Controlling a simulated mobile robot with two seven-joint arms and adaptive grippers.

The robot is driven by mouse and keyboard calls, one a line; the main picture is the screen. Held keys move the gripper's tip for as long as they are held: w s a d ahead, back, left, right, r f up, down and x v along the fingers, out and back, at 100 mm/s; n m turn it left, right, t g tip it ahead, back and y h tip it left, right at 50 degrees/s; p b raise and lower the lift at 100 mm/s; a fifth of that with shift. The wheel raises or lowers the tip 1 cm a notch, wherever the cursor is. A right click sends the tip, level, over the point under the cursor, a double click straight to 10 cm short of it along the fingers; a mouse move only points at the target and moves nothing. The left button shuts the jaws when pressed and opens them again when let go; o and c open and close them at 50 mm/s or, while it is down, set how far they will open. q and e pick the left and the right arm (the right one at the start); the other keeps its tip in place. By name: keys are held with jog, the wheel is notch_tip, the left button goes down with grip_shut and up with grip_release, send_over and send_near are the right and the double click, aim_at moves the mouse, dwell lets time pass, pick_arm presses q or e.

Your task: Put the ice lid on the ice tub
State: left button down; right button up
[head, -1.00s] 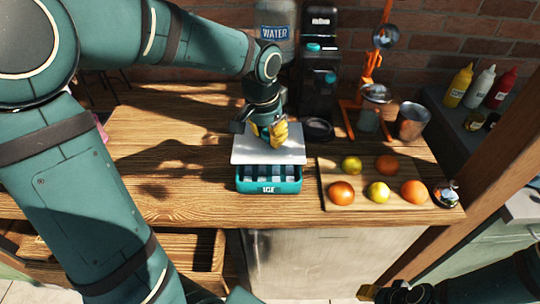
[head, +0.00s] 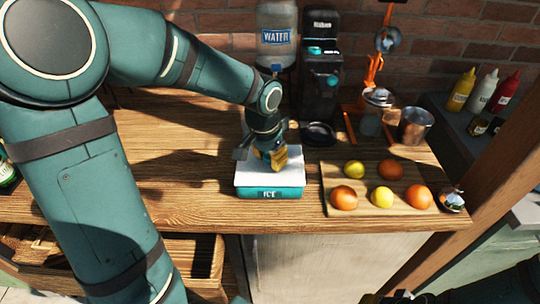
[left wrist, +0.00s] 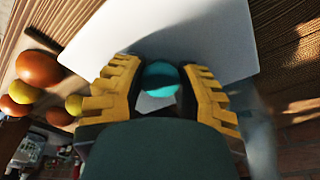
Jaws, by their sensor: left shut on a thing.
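The white ice lid (head: 248,178) lies flat over the teal ice tub (head: 285,193) and covers its opening. Its front edge runs along the tub's front rim; whether it rests fully on the rim or sits slightly above it, I cannot tell. My left gripper (head: 273,160) points down above the lid, with its yellow fingers shut on the lid's round teal knob (left wrist: 161,76). The left wrist view shows a finger on each side of the knob and the white plate beyond. Part of my right gripper (head: 398,297) shows dark at the bottom edge; its fingers are unclear.
A cutting board (head: 336,173) with oranges and lemons is close to the tub's right. A water dispenser (head: 277,38), a black coffee machine (head: 320,65), an orange juicer (head: 373,72) and a metal cup (head: 415,126) stand behind. The wooden tabletop (head: 150,165) is clear to the left.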

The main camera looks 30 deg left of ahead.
aim_at(265, 167)
pick_arm(q)
jog(key=shift+f, duration=0.35)
jog(key=c, duration=0.7)
grip_release()
jog(key=shift+r, duration=0.1)
jog(key=shift+r, duration=0.2)
jog(key=r+p, duration=0.1)
jog(key=r, duration=0.3)
jog(key=s+r+p, duration=0.1)
jog(key=r, duration=0.3)
jog(key=r+p, duration=0.1)
jog(key=r, duration=0.3)
jog(key=shift+s+a+r, duration=0.2)
jog(key=shift+s+r, duration=0.05)
jog(key=shift+s, duration=0.15)
jog(key=shift+f, duration=0.1)
